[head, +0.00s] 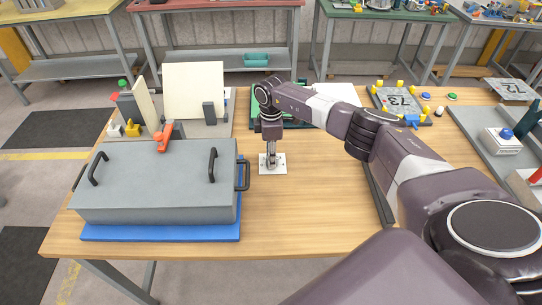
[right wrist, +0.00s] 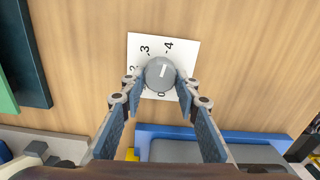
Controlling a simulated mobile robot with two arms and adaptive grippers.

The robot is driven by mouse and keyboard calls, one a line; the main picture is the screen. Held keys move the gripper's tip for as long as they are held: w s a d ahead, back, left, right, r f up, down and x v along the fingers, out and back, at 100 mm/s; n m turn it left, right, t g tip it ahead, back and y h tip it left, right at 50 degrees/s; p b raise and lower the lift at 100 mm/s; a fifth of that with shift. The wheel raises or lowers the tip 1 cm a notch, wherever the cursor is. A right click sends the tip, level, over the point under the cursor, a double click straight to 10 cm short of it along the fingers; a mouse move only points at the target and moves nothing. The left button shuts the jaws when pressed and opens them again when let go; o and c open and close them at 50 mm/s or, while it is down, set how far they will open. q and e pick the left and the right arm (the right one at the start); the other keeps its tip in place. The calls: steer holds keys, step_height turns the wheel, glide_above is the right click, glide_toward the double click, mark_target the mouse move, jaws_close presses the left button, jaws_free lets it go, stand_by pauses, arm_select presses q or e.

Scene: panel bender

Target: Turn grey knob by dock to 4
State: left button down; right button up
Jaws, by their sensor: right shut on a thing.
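The grey knob (right wrist: 154,80) sits on a small white dial plate (right wrist: 190,50) with printed numbers; 4, 3, 2 and 0 show in the right wrist view. A short white mark lies on the knob's top, running nearly up and down in that view, roughly toward the 4; its exact setting is hard to tell. My right gripper (right wrist: 161,80) is shut on the knob, one finger on each side. In the head view the dial plate (head: 281,171) lies on the wooden table, below my right gripper (head: 271,160). My left gripper is out of view.
A grey box (head: 150,200) with black handles stands on a blue base (head: 160,232) left of the dial. A grey fixture with upright panels (head: 194,92) is behind it. Bare table (head: 310,220) lies in front of the dial.

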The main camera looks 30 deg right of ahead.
steer(key=o, duration=0.9)
steer(key=shift+w+r, duration=0.15)
steer(key=shift+o, duration=1.3)
step_height(320, 180, up, 12)
